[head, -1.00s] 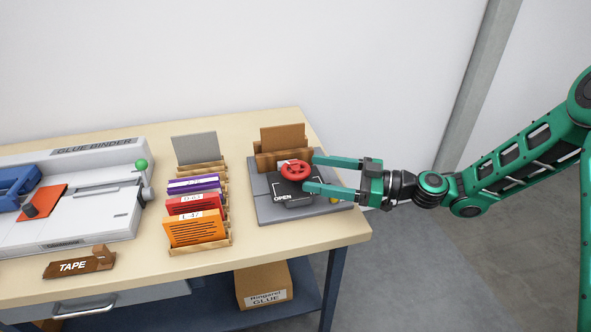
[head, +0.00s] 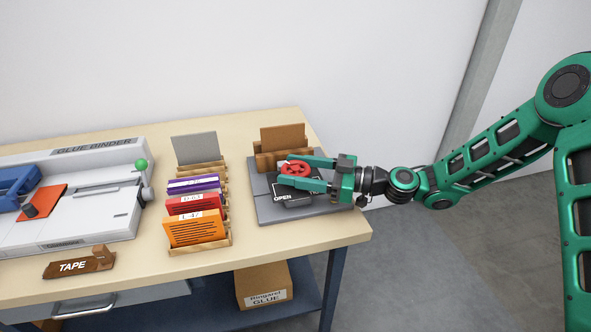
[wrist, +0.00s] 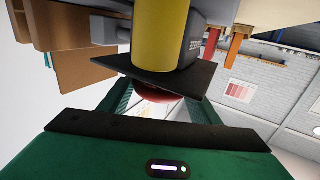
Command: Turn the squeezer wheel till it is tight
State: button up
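The squeezer (head: 330,216) is a grey base at the table's right end, with a dark block on it marked OPEN. Its red wheel (head: 296,169) sits on top of the block. My gripper (head: 284,169) reaches in from the right with one finger behind the wheel and one in front. The fingers are spread, and the front one covers part of the wheel's near side. Contact with the rim cannot be made out. In the wrist view a little of the red wheel (wrist: 155,95) shows between the fingers, mostly hidden by a dark plate (wrist: 160,73) and a yellow cylinder (wrist: 160,32).
Wooden boards (head: 283,136) stand upright at the squeezer's back. A wooden rack (head: 205,249) with coloured booklets stands left of it, then the glue binder (head: 95,225) and a tape block (head: 78,264). A cardboard glue box (head: 263,286) sits on the shelf below. Right of the table is open floor.

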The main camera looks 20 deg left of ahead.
jog(key=shift+s+a, duration=0.1)
jog(key=shift+a, duration=0.05)
jog(key=shift+m+t, duration=0.3)
jog(key=shift+t, duration=0.1)
jog(key=shift+m+t, duration=0.5)
jog(key=shift+t, duration=0.3)
jog(key=m+t+h, duration=0.1)
jog(key=m+t, duration=0.1)
jog(key=t, duration=0.1)
jog(key=m+t+h, duration=0.1)
jog(key=m+t, duration=0.1)
jog(key=t, duration=0.2)
jog(key=shift+m, duration=0.4)
jog(key=shift+m+t+h, duration=0.7)
jog(key=shift+m+t, duration=0.2)
jog(key=shift+t, duration=0.3)
jog(key=shift+r+m+t+h, duration=0.2)
jog(key=shift+m+t+h, duration=0.4)
jog(key=shift+t, duration=0.1)
jog(key=shift+f+m+t+h, duration=0.15)
jog(key=shift+m+t+h, duration=0.15)
jog(key=shift+t+h, duration=0.15)
jog(key=shift+d+m+t+h, duration=0.2)
jog(key=shift+m+t+h, duration=1.8)
jog(key=shift+h, duration=0.75)
